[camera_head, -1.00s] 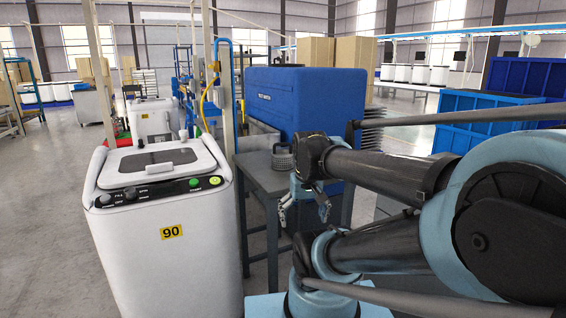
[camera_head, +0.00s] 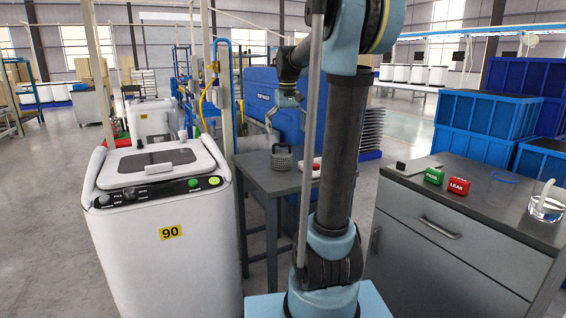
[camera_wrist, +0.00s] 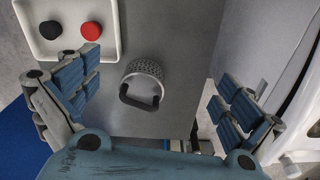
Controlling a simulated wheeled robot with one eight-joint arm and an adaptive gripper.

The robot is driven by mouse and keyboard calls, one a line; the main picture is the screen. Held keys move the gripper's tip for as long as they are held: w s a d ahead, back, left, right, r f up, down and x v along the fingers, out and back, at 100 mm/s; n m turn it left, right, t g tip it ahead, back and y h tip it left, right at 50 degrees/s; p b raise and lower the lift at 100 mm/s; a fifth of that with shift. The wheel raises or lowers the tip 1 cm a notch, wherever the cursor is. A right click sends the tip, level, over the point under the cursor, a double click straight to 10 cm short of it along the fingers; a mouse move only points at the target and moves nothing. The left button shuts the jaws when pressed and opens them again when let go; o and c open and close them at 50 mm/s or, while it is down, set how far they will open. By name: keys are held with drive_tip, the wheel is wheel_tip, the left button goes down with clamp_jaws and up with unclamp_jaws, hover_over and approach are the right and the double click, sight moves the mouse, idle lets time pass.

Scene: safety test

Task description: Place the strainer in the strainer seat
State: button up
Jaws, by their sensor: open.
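The strainer (camera_head: 281,157), a grey round perforated basket with a dark handle, sits on a small grey table (camera_head: 257,178). In the wrist view the strainer (camera_wrist: 146,70) lies between my spread fingers but farther away, its handle toward me. My gripper (camera_head: 283,111) is open and empty, above the table and apart from the strainer; it also shows in the wrist view (camera_wrist: 160,98). I cannot make out the strainer seat. A white machine (camera_head: 165,215) marked 90 stands left of the table, its lid down.
A white tray (camera_wrist: 113,47) with a red and a black round piece lies on the table near the strainer. A grey cabinet (camera_head: 455,225) with green and red blocks stands right. A blue machine (camera_head: 262,85) stands behind the table. My arm hides part of the table.

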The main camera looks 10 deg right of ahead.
drive_tip(key=r, duration=0.2)
hover_over(281, 152)
drive_tip(key=s, duration=0.1)
drive_tip(key=shift+g, duration=0.3)
drive_tip(key=f, duration=1.2)
drive_tip(key=shift+w+d+f, duration=0.15)
drive_tip(key=shift+w+f, duration=0.25)
drive_tip(key=shift+f, duration=2.5)
drive_tip(key=c, duration=1.3)
